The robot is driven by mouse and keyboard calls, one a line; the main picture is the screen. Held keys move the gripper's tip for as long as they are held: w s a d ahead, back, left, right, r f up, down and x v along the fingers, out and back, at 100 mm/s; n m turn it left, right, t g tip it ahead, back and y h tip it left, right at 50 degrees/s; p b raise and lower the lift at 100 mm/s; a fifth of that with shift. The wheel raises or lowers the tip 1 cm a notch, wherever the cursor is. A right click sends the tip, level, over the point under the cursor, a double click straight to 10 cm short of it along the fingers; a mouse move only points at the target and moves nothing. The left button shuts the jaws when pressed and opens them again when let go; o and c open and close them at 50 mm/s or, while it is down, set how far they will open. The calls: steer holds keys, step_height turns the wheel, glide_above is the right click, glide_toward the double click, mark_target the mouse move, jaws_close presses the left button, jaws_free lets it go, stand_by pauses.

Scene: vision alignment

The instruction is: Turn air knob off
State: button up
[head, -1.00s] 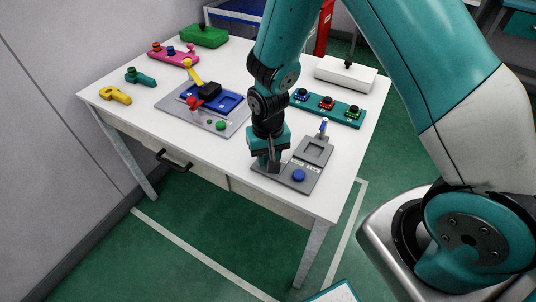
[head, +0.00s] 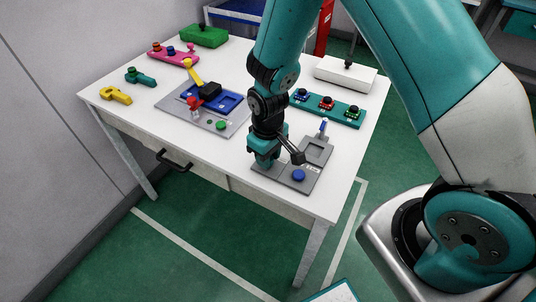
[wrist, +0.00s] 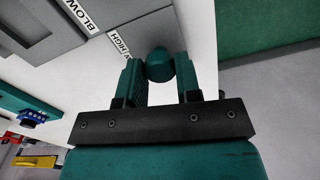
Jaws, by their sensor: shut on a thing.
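A grey panel (head: 285,184) lies at the front right of the table. It has a blue button (head: 298,175), a square recess and a blue-tipped lever (head: 323,128). My gripper (head: 264,162) is low over the panel's left part and hides the knob in the head view. In the wrist view my gripper (wrist: 158,70) has its two fingers on either side of a rounded teal knob (wrist: 159,64) and is shut on it. A label with the word HIGH (wrist: 119,44) is beside the knob, and a BLOW label (wrist: 86,14) is farther left.
A grey board with a blue tray (head: 232,103) and coloured controls is left of my gripper. A teal box with several buttons (head: 345,112) and a white box (head: 345,75) stand behind. Yellow (head: 115,95), teal and pink controllers are at the left.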

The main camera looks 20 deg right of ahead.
steer(key=shift+w, duration=0.1)
stand_by(0.3)
steer(key=o, duration=0.9)
steer(key=shift+r, duration=0.1)
step_height(320, 180, up, 17)
steer(key=shift+r, duration=0.15)
steer(key=shift+a+r, duration=0.1)
steer(key=s+a+r+y, duration=0.1)
steer(key=s+r, duration=0.2)
steer(key=s, duration=0.3)
steer(key=s+a+r+n+y, duration=0.1)
steer(key=s+a+r, duration=0.1)
steer(key=s, duration=0.4)
steer(key=s+a+r+y, duration=0.1)
steer(key=s+r+y, duration=0.1)
steer(key=s+r, duration=0.2)
steer(key=shift+s+a+r+n, duration=0.15)
steer(key=shift+s+n, duration=0.05)
steer(key=shift+s, duration=0.55)
steer(key=shift+s+a+r+n, duration=0.1)
steer(key=shift+s+a+n, duration=0.1)
steer(key=shift+s, duration=0.5)
